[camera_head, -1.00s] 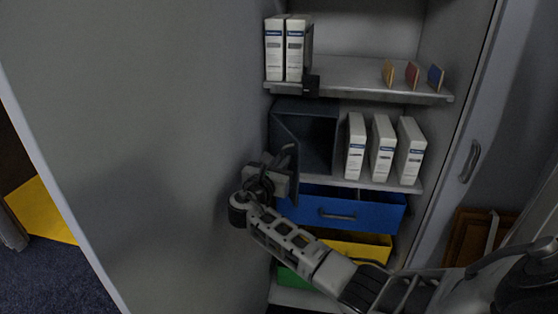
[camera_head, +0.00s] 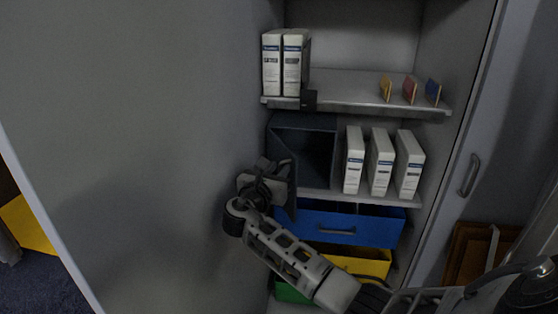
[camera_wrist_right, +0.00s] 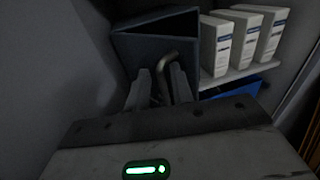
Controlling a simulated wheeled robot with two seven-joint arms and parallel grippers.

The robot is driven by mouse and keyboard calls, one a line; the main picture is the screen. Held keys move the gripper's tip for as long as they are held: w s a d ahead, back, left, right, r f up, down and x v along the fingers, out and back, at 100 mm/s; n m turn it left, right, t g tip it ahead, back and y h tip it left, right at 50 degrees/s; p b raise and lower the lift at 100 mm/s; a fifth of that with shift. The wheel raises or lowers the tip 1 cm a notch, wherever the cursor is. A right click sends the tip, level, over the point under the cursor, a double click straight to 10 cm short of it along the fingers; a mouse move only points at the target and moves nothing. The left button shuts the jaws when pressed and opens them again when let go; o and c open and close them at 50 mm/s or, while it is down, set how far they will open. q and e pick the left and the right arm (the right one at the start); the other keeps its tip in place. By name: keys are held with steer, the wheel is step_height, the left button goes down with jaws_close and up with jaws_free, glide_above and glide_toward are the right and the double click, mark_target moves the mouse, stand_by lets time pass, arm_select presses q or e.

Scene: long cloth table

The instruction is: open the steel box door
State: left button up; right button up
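The dark grey steel box (camera_head: 306,122) stands on the middle shelf, and its dark inside shows at the front. Its door (camera_head: 289,205) stands swung out at the left side, partly hidden behind my right gripper (camera_head: 277,172). The right wrist view shows the box (camera_wrist_right: 158,20) from close up. There a bent metal handle (camera_wrist_right: 166,72) comes down between the two fingers of my right gripper (camera_wrist_right: 160,88). The fingers are apart with the handle between them; I cannot tell whether either finger touches it. My left gripper is not in view.
White binders (camera_head: 380,163) stand right of the box. More binders (camera_head: 285,63) and small coloured cards (camera_head: 410,90) are on the upper shelf (camera_head: 350,88). Blue (camera_head: 350,224) and yellow (camera_head: 365,262) bins lie below. A large grey cabinet panel (camera_head: 150,130) stands close on the left.

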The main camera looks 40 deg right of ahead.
arm_select(q)
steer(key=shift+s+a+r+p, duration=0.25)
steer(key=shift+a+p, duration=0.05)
steer(key=shift+p, duration=0.25)
arm_select(e)
steer(key=s+a+r, duration=0.7)
steer(key=s+r, duration=0.4)
steer(key=shift+a, duration=0.15)
